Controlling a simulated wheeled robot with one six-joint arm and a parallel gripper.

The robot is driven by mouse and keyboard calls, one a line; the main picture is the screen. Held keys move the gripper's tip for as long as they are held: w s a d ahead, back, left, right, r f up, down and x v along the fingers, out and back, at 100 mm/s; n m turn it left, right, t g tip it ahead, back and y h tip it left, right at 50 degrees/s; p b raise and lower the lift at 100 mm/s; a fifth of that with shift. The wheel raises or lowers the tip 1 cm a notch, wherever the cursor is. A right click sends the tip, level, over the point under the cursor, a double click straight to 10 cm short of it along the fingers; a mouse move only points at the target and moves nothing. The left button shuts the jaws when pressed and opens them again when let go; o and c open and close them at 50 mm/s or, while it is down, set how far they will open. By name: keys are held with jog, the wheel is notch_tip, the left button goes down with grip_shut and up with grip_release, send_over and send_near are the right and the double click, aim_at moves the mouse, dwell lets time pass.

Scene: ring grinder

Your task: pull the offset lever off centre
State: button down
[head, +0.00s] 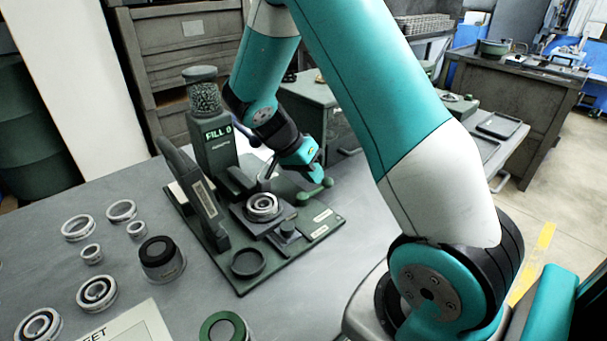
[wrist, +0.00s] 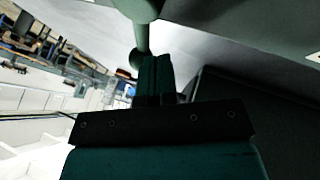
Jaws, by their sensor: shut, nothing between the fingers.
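The green offset lever (head: 315,191) sticks out at the back right of the grinder's dark green base plate (head: 327,218), with round knobs showing. My gripper (head: 318,174) points down just above and behind this lever, with its fingers shut and nothing between them. In the wrist view the shut fingertips (wrist: 155,58) reach right up to a green bar with a rounded end, which looks like the lever (wrist: 142,32). I cannot tell whether they touch it.
The grinder's column (head: 213,140) reads "FILL 0", with a long dark handle (head: 191,190) at its left. A ring (head: 262,206) sits on the middle block. Several loose rings and a black-topped cup (head: 161,258) stand on the grey table at left. Table right of the plate looks clear.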

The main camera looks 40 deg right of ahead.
jog(key=shift+s+m+g+y, duration=0.4)
jog(key=shift+s+m, duration=0.05)
jog(key=shift+m, duration=0.45)
jog(key=shift+s+d+m+g+y+b, duration=0.3)
jog(key=shift+s+m+y, duration=0.1)
jog(key=shift+m, duration=0.5)
jog(key=shift+s+a, duration=0.1)
jog(key=shift+s, duration=0.1)
jog(key=shift+s+a, duration=0.1)
jog(key=p+v, duration=0.7)
jog(key=v, duration=0.3)
